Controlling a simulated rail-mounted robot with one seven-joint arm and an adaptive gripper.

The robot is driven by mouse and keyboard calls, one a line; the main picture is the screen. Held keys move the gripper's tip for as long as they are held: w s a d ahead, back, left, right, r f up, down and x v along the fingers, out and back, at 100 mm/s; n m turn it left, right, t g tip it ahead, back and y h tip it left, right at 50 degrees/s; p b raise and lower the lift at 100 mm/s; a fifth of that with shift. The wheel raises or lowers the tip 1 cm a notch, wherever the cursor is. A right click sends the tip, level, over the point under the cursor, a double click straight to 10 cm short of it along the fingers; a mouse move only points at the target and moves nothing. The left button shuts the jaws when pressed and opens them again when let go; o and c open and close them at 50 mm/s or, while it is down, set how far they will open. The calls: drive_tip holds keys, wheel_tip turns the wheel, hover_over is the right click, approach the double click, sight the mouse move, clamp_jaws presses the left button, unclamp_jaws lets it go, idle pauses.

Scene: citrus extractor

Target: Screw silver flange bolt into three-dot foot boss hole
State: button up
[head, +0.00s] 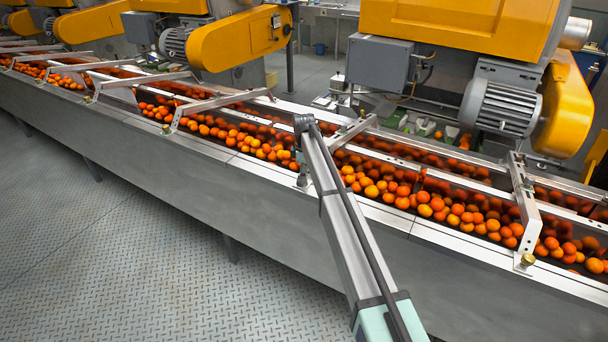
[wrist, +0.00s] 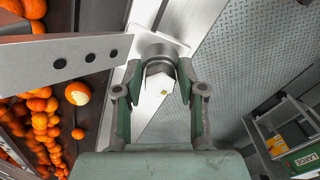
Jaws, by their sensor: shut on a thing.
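My gripper (wrist: 160,82) is shut on the silver flange bolt (wrist: 158,68) in the wrist view. Its green fingers grip the bolt from both sides. The bolt's broad hex head faces the camera, and a small yellow mark shows on the pale face. Beyond the bolt is a bright metal foot plate (wrist: 176,42) on the conveyor's edge. The bolt's shank and the boss hole are hidden behind the head, so I cannot tell how far in it sits. No three-dot mark is readable.
A slanted bracket arm with holes (wrist: 70,58) passes close on the left in the wrist view. Oranges (head: 400,190) fill the conveyor trough. Another bracket foot has a brass-coloured bolt (head: 526,261). Open floor (head: 130,250) lies in front; a shelf rack (wrist: 285,125) stands lower right.

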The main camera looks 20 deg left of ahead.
drive_tip(key=shift+s+f, duration=0.25)
drive_tip(key=shift+f, duration=0.05)
drive_tip(key=shift+m, duration=0.9)
drive_tip(key=shift+s+m, duration=0.15)
drive_tip(key=shift+m, duration=1.55)
drive_tip(key=o, duration=0.6)
drive_tip(key=shift+o, duration=0.2)
drive_tip(key=shift+w+r, duration=0.15)
drive_tip(key=shift+w, duration=0.1)
